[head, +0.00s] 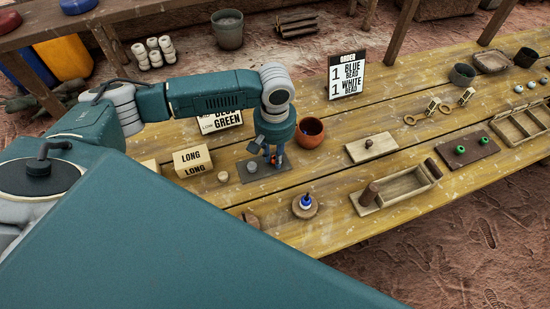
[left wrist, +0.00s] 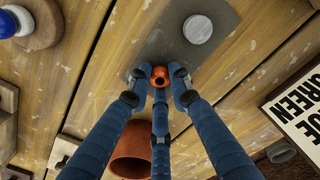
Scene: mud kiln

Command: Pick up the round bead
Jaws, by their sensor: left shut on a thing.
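A round orange bead (left wrist: 160,76) with a dark hole shows in the left wrist view between the blue fingertips of my left gripper (left wrist: 160,82). The fingers are shut on it. In the head view, my left gripper (head: 275,158) points down over the dark grey mat (head: 262,177), and only a small orange spot of the bead shows between the fingers. I cannot tell whether the bead touches the mat. A grey disc (head: 252,166) lies on the mat beside the fingers; it also shows in the left wrist view (left wrist: 198,29). My right gripper is not in view.
A terracotta bowl (head: 311,134) stands close right of the gripper. Box blocks marked LONG (head: 192,161) stand left. A round wooden stand with blue and white beads (head: 305,206) is in front. A wooden tray (head: 397,189) and order sign (head: 346,75) stand right.

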